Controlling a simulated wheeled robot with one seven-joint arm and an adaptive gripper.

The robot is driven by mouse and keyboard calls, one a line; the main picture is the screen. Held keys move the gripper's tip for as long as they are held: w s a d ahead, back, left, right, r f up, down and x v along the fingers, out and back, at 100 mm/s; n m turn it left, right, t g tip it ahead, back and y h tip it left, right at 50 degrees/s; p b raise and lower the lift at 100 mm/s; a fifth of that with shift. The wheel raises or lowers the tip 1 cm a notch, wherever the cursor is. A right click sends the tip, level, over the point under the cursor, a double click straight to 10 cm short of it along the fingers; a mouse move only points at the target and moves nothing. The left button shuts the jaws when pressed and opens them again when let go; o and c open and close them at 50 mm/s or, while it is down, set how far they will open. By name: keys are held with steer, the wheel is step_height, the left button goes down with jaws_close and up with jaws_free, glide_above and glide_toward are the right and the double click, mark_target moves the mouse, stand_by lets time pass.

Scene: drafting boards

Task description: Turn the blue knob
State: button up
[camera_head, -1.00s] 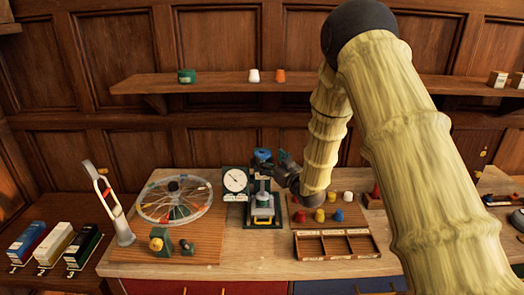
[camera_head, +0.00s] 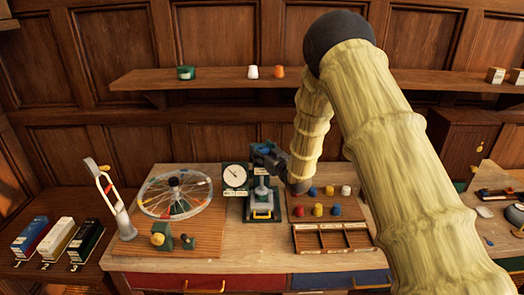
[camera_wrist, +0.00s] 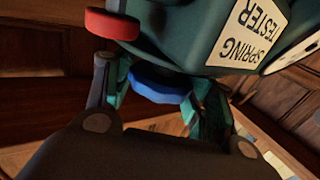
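The blue knob (camera_wrist: 160,84) is a blue disc under the spring tester, between my gripper's two fingers in the wrist view. In the wrist view my gripper (camera_wrist: 160,95) looks open, with one finger on each side of the knob. Whether the fingers touch it is hard to tell.
A red round part (camera_wrist: 112,23) of the tester is close to my left finger. A white dial (camera_head: 235,176) stands left of the tester, and a spoked wheel (camera_head: 160,208) beyond it. On the right are a board of coloured pegs (camera_head: 325,200) and a wooden tray (camera_head: 332,250).

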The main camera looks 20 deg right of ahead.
steer(key=shift+c, duration=0.6)
steer(key=shift+f, duration=0.1)
steer(key=shift+h+b, duration=0.3)
steer(key=shift+b, duration=0.25)
steer(key=shift+a+f+m+h+b, duration=0.1)
steer(key=shift+m+h+b, duration=0.2)
steer(key=shift+m+b, duration=0.15)
steer(key=m+h+b, duration=0.2)
steer(key=h+b, duration=0.1)
steer(key=shift+t, duration=0.3)
steer(key=shift+m+h+b, duration=0.45)
steer(key=shift+h+b, duration=0.2)
steer(key=shift+h, duration=0.25)
steer(key=shift+r+h, duration=0.25)
steer(key=shift+h, duration=0.05)
